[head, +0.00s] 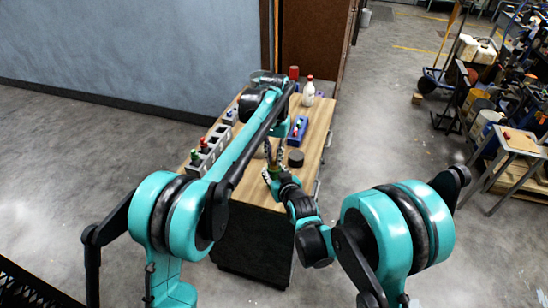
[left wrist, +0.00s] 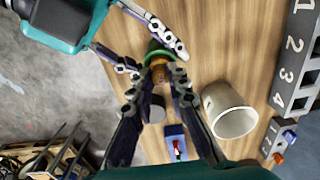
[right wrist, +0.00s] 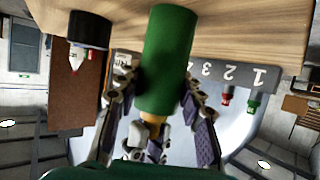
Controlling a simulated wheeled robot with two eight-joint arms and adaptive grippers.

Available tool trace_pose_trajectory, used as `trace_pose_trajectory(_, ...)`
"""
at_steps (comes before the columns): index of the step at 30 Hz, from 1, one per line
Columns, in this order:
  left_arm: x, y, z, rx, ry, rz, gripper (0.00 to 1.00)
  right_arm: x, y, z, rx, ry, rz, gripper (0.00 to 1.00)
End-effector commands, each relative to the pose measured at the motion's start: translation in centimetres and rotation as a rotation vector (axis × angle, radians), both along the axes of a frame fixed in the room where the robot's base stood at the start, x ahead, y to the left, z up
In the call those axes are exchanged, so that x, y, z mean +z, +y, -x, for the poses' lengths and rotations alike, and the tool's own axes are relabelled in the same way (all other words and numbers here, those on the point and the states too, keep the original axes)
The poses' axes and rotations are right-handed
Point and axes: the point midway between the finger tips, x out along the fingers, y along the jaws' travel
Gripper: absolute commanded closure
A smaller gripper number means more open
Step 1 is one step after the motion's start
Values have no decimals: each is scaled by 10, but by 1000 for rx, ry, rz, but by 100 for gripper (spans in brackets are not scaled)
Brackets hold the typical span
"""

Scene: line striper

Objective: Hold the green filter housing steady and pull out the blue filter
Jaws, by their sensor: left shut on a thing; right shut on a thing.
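The green filter housing (right wrist: 167,60) is a plain green cylinder, large between the fingers of my right gripper (right wrist: 156,72). My right gripper is shut on it. In the left wrist view the housing (left wrist: 157,47) shows as a green end, partly hidden by the right fingers. An orange-brown piece (left wrist: 160,72) sticks out of that end, between the fingers of my left gripper (left wrist: 158,92), which is shut on it. It also shows as a yellow-orange bit in the right wrist view (right wrist: 151,130). I see no blue on this piece. In the head view both grippers meet above the table's near part.
A wooden table (head: 318,120) carries a grey numbered rack (left wrist: 298,65), a white cup (left wrist: 232,112), a blue block (left wrist: 175,142) with a red-tipped item, a black round object (head: 295,158) and a white bottle (head: 308,92) with red cap. Bare wood lies between them.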

Motion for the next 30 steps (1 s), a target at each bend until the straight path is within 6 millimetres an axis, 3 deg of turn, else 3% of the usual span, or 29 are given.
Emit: trace_pose_trajectory(30, 54, 0, 0, 0, 0, 0, 100, 0, 0, 0, 0, 1, 0, 100)
